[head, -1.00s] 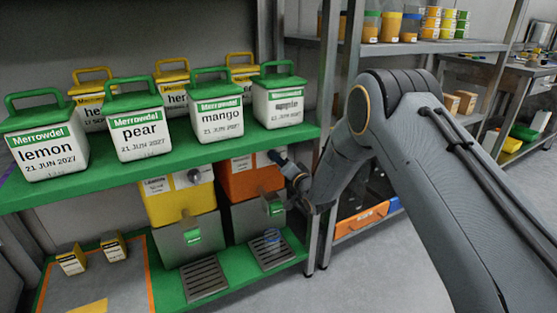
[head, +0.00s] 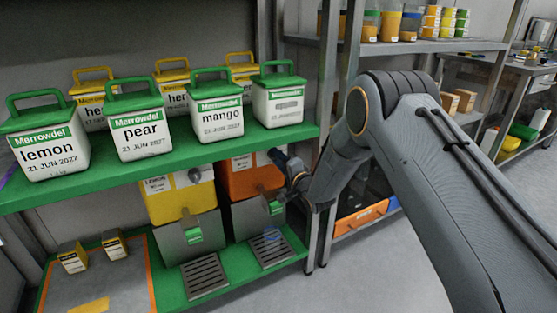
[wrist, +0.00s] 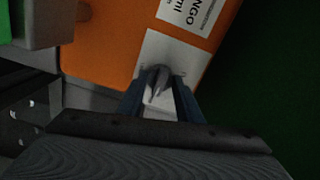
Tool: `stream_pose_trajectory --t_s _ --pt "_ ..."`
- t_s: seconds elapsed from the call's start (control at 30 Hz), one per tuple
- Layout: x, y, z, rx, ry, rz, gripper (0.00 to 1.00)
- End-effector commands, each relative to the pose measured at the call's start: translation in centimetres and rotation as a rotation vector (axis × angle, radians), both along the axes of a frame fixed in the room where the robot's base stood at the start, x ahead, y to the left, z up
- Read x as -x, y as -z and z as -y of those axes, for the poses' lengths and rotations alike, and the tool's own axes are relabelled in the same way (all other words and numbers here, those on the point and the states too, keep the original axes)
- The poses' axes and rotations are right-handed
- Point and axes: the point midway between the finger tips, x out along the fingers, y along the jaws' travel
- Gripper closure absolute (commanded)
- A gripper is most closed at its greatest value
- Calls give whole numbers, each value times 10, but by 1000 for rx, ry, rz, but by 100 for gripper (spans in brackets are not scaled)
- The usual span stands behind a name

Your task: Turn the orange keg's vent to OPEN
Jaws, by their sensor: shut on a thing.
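The orange keg (head: 243,178) stands on the lower green shelf, right of the yellow keg. It also shows in the wrist view (wrist: 105,40), with a white label reading "MANGO" in part. My gripper (head: 284,165) is at the keg's upper right front. In the wrist view my gripper (wrist: 160,92) is shut on the vent knob (wrist: 157,78), a small grey knob in front of a pale plate (wrist: 168,52). Any OPEN or SHUT marking cannot be read. In the head view the knob is hidden behind my gripper.
The upper green shelf (head: 165,160) with several labelled tubs is just above my gripper. A grey shelf post (head: 325,150) stands close on the right. The yellow keg (head: 175,195) is on the left. Drip grates (head: 270,248) lie below the kegs.

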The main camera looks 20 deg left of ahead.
Motion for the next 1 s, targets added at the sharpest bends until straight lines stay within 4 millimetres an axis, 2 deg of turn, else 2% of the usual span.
stream_pose_trajectory --t_s 0.27,0.3,0.37,0.4,0.77,1.0 --pt "2 1 -2 2 -6 -1 90" --pt "2 1 -2 2 -6 -1 61" --pt "2 1 -2 2 -5 -1 51" --pt "1 1 -1 2 -4 0 49" --pt "3 0 7 1 2 0 49" --pt "27 -1 36 2 4 -2 49"
